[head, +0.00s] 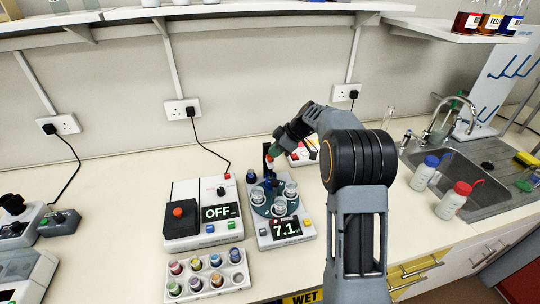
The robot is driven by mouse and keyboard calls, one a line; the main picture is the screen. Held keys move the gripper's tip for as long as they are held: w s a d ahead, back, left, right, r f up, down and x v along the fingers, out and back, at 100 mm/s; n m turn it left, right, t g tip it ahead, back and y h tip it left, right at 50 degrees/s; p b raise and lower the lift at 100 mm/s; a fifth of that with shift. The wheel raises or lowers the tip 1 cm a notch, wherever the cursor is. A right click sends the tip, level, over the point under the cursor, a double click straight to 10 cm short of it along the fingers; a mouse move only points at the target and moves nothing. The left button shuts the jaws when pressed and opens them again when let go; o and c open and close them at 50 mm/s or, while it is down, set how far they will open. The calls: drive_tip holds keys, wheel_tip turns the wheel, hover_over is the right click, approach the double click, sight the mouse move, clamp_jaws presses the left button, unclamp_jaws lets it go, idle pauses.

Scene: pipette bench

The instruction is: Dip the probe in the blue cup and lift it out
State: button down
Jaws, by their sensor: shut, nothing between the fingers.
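My gripper (272,155) is at the end of my arm, above the back of a white meter (266,233) whose display reads 7.1. It is shut and empty. A dark upright piece (265,150) stands close to the fingertips; I cannot tell whether it is the probe or whether they touch. The meter carries a round blue-grey plate (262,207) with several clear cups (280,207). Small dark blue items (251,176) stand behind them. A white rack (205,291) in front holds several coloured cups, one with a blue top (215,260).
A white unit (181,228) reading OFF, with a red knob, stands left of the meter. A blue-capped bottle (424,175) and a red-capped bottle (454,200) stand right, by the sink (462,156).

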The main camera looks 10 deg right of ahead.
drive_tip(key=shift+f+b, duration=0.5)
drive_tip(key=shift+f, duration=0.4)
drive_tip(key=d, duration=0.1)
drive_tip(key=s+d+r+b, duration=0.1)
drive_tip(key=shift+d, duration=0.35)
drive_tip(key=b+v, duration=0.1)
drive_tip(key=v, duration=1.3)
